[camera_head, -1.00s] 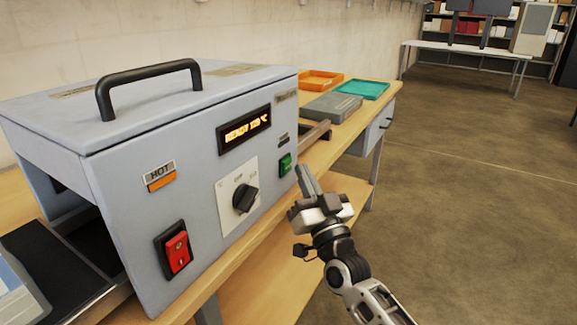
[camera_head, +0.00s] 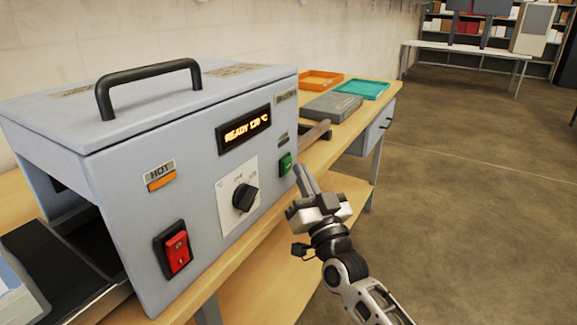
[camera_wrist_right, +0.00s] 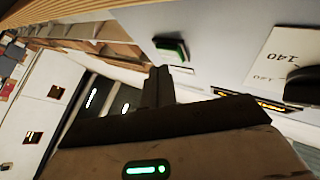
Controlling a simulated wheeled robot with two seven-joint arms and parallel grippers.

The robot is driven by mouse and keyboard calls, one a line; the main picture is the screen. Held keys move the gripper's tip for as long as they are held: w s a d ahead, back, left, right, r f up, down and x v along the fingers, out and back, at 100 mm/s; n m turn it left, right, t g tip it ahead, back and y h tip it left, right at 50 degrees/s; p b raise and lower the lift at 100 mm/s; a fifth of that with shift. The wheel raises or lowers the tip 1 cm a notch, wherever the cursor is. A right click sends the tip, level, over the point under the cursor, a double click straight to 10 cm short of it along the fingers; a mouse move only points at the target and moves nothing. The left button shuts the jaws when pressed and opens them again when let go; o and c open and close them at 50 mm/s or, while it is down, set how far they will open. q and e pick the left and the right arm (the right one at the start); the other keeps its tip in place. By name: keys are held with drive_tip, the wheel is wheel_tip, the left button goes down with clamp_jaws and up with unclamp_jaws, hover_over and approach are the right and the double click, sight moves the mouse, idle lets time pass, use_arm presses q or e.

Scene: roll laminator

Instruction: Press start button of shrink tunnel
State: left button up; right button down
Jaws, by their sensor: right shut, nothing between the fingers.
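The shrink tunnel (camera_head: 130,150) is a light grey-blue box with a black top handle. Its display (camera_head: 243,136) reads READY 120 °C. The green start button (camera_head: 285,164) is on the right part of its front panel. It also shows in the right wrist view (camera_wrist_right: 171,48). My right gripper (camera_head: 304,180) is shut and empty, with its fingertips just right of and slightly below the green button in the head view. In the right wrist view its fingers (camera_wrist_right: 158,86) point toward the panel, below the button, with a gap visible. My left gripper is not in view.
The front panel also has a black dial (camera_head: 244,198), a red rocker switch (camera_head: 177,249) and an orange HOT label (camera_head: 161,178). A grey box (camera_head: 332,107), orange tray (camera_head: 321,80) and teal tray (camera_head: 362,89) stand behind on the wooden bench (camera_head: 375,112). Open floor lies to the right.

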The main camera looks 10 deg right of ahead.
drive_tip(key=shift+w+a, duration=0.15)
drive_tip(key=shift+a, duration=0.05)
drive_tip(key=shift+w+a, duration=0.1)
idle(0.4)
